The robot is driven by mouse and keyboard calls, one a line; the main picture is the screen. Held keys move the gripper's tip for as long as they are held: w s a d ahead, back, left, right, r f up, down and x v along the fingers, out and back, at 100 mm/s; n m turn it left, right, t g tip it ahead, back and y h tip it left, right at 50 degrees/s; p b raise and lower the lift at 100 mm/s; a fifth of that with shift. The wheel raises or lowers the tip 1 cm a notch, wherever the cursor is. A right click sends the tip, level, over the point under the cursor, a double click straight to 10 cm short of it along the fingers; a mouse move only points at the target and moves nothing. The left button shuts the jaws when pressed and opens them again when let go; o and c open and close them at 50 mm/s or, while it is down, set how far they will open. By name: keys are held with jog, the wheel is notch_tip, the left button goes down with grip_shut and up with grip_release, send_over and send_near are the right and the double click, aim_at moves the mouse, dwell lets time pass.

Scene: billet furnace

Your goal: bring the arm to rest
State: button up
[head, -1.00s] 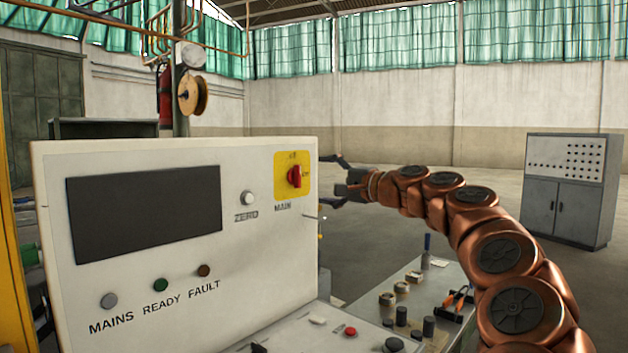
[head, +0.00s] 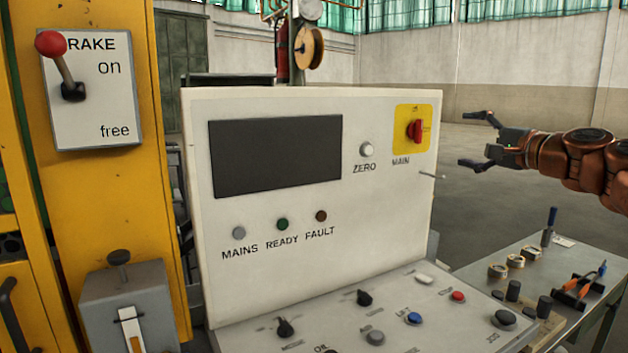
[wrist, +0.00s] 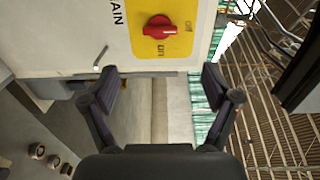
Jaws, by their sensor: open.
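My gripper (head: 478,140) is open and empty in the head view, just right of the control panel (head: 390,225). Its fingers point left toward the panel's right edge. The red MAIN switch (head: 415,131) sits on a yellow plate near the panel's top right corner, apart from my fingers. In the wrist view my open fingers (wrist: 158,95) have nothing between them but wall and floor beyond.
A side table (head: 500,275) with rings, dark cylinders and orange-handled tools stands below my arm. A yellow frame (head: 115,200) with a red-knobbed brake lever (head: 52,45) is at left; the lever is up by on. Open floor lies behind my gripper.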

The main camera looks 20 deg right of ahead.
jog(key=a+f+n+g+y+p, duration=0.25)
jog(key=a+n+g, duration=0.2)
jog(key=a, duration=1.15)
jog(key=s+a+f+n+g+p, duration=0.1)
jog(key=s+a+f+n+g, duration=0.2)
jog(key=a+f, duration=0.35)
jog(key=s+a+f+n+g+p, duration=0.1)
jog(key=s+a+f+n+g, duration=0.25)
jog(key=a, duration=0.65)
jog(key=s+a+f+n+g+p, duration=0.1)
jog(key=s+a+f+g, duration=0.1)
jog(key=s+a+f, duration=0.3)
jog(key=s+d+f+n+g+h+p, duration=0.1)
jog(key=s+d+f+g+h, duration=0.1)
jog(key=s+f, duration=0.3)
jog(key=s+d+f+n+g+h+p, duration=0.1)
jog(key=s+f, duration=0.4)
jog(key=s, duration=0.6)
jog(key=s+d+f+n+g+h+p, duration=0.1)
jog(key=s+d+f+g+h, duration=0.2)
jog(key=s+f, duration=0.2)
jog(key=s, duration=0.3)
jog(key=shift+d, duration=0.25)
jog(key=shift+h, duration=0.25)
jog(key=shift+c, duration=0.4)
